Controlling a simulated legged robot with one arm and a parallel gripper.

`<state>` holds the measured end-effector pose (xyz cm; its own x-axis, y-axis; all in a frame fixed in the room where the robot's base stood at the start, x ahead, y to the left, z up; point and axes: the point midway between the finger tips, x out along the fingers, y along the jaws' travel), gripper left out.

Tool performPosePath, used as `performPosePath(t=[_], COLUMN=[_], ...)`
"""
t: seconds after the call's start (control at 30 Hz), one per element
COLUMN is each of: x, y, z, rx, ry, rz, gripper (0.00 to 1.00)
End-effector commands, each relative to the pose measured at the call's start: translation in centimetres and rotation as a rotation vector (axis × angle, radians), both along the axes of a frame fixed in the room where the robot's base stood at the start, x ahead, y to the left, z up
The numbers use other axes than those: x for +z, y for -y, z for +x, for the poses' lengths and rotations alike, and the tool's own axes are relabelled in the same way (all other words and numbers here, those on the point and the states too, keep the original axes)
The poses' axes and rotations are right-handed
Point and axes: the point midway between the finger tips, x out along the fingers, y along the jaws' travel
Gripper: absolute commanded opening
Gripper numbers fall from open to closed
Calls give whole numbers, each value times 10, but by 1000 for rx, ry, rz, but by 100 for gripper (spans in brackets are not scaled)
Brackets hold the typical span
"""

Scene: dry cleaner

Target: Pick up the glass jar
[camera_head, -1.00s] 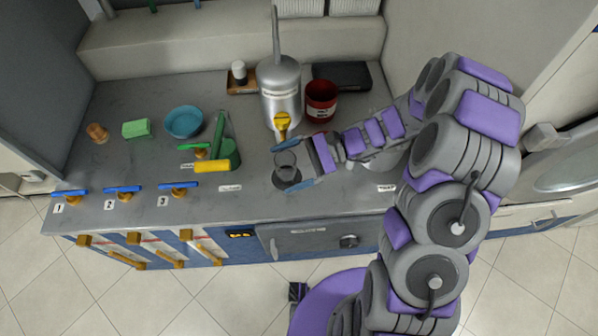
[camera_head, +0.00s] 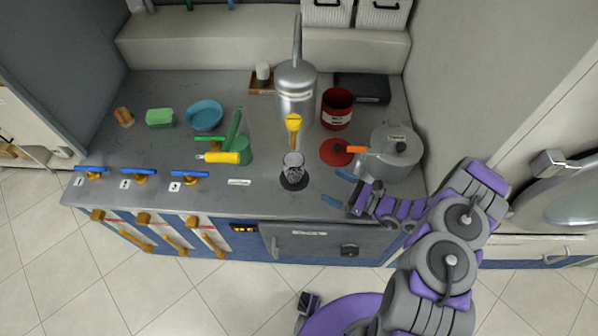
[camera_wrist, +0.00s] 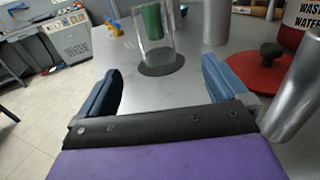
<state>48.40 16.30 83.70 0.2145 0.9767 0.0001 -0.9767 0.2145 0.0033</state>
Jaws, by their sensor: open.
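The glass jar (camera_head: 293,165) stands upright on a dark round pad (camera_head: 293,183) near the front of the grey counter. In the wrist view the clear jar (camera_wrist: 153,42) stands ahead, between and beyond the fingertips, on the dark pad (camera_wrist: 161,67). My gripper (camera_head: 340,187) is open and empty, to the right of the jar and apart from it. In the wrist view my gripper (camera_wrist: 162,75) shows its two blue fingers spread wide with nothing between them.
A steel tank (camera_head: 296,95) with a yellow-handled tap stands behind the jar. A lidded pot (camera_head: 397,155) with an orange handle, a red lid (camera_head: 337,152) and a red canister (camera_head: 337,112) stand to the right.

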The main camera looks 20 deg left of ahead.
Motion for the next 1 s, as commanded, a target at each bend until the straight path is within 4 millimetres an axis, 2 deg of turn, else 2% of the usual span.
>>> performPosePath(t=[0.5, 0.83, 1.0], x=[1, 0, -5], y=[-91, -116, -142], z=[19, 23, 22], rx=[7, 6, 8], ry=[5, 3, 3], rz=[5, 3, 3], gripper=[100, 100, 100])
